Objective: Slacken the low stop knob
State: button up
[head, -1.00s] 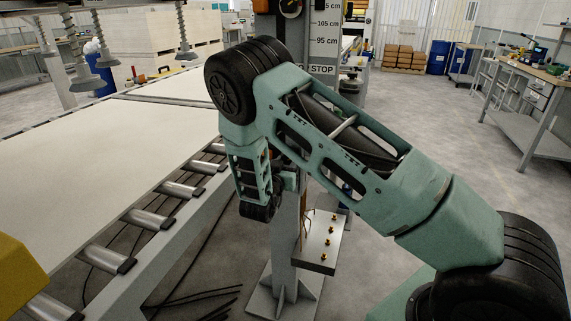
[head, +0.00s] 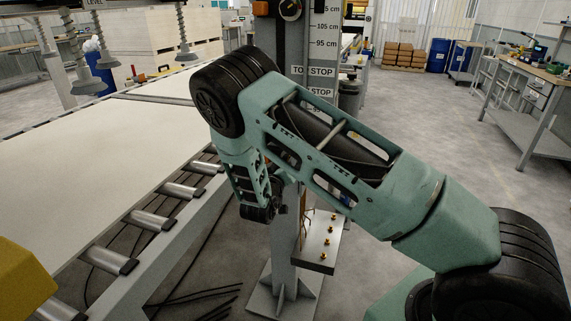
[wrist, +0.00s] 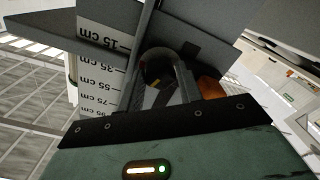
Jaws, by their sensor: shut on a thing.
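A dark, round knob (wrist: 158,68) sits between the fingers of my gripper (wrist: 163,80) in the wrist view, and the gripper is shut on it. The knob is in front of the grey post, beside a white scale plate (wrist: 104,70) marked in cm, which looks tilted in this view. In the head view the post (head: 284,245) stands behind my arm. My arm hides the knob and most of the gripper there. Stop labels (head: 318,91) show on the post above my forearm.
A roller conveyor (head: 152,219) with large pale panels (head: 90,170) runs along the left. A small metal shelf with brass fittings (head: 325,256) juts from the post below my arm. Suction cups (head: 88,85) hang at upper left. The floor at right is open before a workbench (head: 530,100).

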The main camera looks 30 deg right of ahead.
jog(key=shift+n, duration=0.3)
jog(key=o, duration=1)
jog(key=shift+a, duration=0.1)
jog(key=b+v, duration=0.2)
jog(key=v, duration=1.5)
jog(key=shift+s+a, duration=0.15)
jog(key=shift+s, duration=0.05)
jog(key=shift+f, duration=0.1)
